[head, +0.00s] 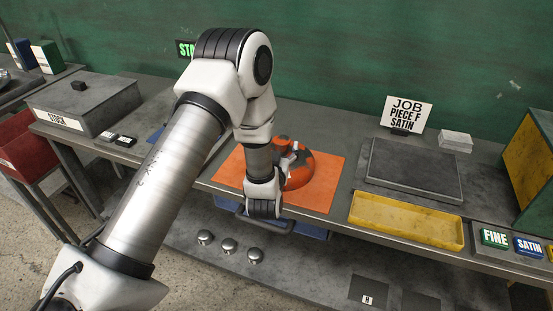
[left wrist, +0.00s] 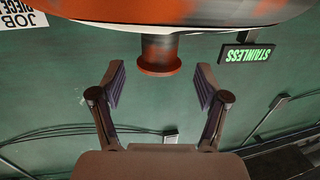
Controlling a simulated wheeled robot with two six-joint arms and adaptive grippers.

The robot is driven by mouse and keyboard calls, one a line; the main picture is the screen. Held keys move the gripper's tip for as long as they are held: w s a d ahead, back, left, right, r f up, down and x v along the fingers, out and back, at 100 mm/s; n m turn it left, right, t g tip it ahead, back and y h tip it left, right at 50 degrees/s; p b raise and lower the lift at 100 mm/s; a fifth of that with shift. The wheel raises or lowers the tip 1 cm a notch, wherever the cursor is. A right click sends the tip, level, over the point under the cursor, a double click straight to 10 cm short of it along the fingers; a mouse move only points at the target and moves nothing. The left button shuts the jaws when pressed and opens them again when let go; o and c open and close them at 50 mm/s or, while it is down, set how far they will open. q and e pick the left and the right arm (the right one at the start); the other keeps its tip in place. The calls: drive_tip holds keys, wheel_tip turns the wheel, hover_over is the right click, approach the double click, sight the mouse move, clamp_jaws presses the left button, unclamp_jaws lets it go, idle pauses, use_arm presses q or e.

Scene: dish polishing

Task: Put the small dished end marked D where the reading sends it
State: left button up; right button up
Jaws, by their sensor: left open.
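Three small shiny metal domes (head: 229,245) sit in a row low down, in front of the bench; no mark on them is readable, so I cannot tell which is D. A black display (head: 185,49) with green letters stands at the back, partly hidden by my left arm; it reads STAINLESS, upside down, in the left wrist view (left wrist: 248,54). My left gripper (left wrist: 159,82) is open and empty. A worn orange machine (head: 300,170) stands beside my left wrist; an orange round body (left wrist: 190,10) with a knob spans the top of the wrist view. The right gripper is not seen.
The machine stands on an orange mat (head: 325,195). To its right are a yellow tray (head: 405,220), a grey slab (head: 412,170), a JOB PIECE F SATIN card (head: 407,114), and FINE (head: 494,238) and SATIN (head: 528,246) blocks. A STOCK box (head: 85,100) is at left.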

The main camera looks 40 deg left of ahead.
use_arm(q)
drive_tip(key=b+v, duration=0.2)
drive_tip(key=v, duration=0.8)
drive_tip(key=shift+s, duration=0.2)
drive_tip(key=shift+d, duration=0.1)
